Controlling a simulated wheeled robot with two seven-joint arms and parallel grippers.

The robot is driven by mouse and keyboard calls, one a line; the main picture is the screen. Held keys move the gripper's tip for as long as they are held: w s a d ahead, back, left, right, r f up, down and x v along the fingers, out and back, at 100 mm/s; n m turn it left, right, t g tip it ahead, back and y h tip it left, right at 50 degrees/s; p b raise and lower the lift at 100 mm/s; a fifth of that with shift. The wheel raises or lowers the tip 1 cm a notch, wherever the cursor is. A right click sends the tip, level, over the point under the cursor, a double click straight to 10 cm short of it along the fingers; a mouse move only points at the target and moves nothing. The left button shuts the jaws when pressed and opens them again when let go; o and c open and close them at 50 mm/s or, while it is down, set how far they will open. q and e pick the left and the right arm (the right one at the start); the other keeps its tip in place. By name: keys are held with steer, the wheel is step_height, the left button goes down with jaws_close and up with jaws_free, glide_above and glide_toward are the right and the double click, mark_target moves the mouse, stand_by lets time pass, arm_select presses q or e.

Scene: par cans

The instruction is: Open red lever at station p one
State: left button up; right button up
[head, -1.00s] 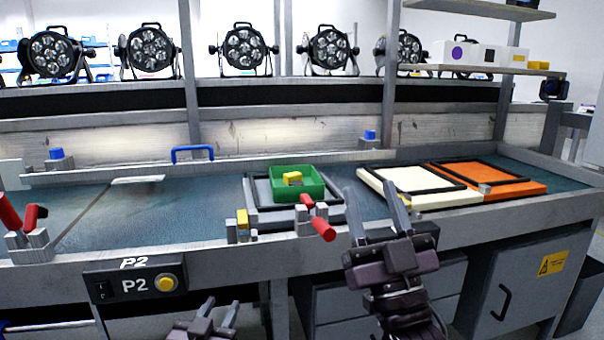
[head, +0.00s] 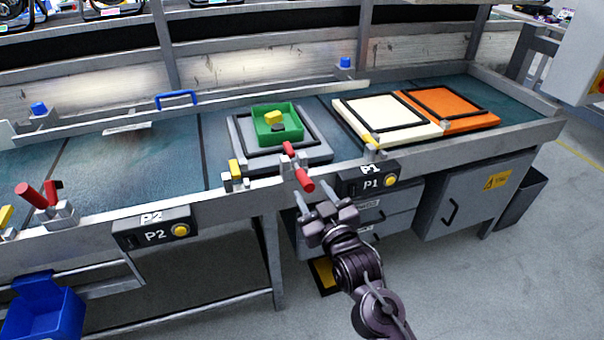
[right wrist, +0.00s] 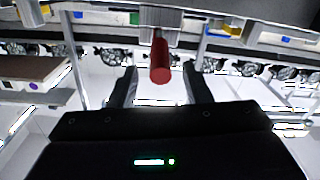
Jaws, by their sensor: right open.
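The red lever (head: 303,180) of station P1 is on the front rail, left of the P1 panel (head: 370,180). Its handle slants down toward the front from a grey clamp block. My right gripper (head: 316,200) is open, just below and in front of the handle. In the right wrist view, the red lever (right wrist: 160,62) shows between the two spread fingers (right wrist: 160,85), with visible gaps on both sides. Whether its tip is inside the jaws in depth is hard to tell. My left gripper is not in view.
A green bin (head: 277,124) with a yellow piece sits on a grey plate behind the lever. Cream (head: 434,132) and orange (head: 492,118) framed panels lie to the right. Station P2 has another red lever (head: 32,196) and panel (head: 152,232). A blue bin (head: 42,312) is lower left.

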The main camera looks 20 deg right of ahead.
mark_target(298, 168)
steer(key=w, duration=0.5)
steer(key=shift+w+a, duration=0.2)
steer(key=shift+w, duration=0.2)
steer(key=shift+c, duration=0.4)
jaws_close()
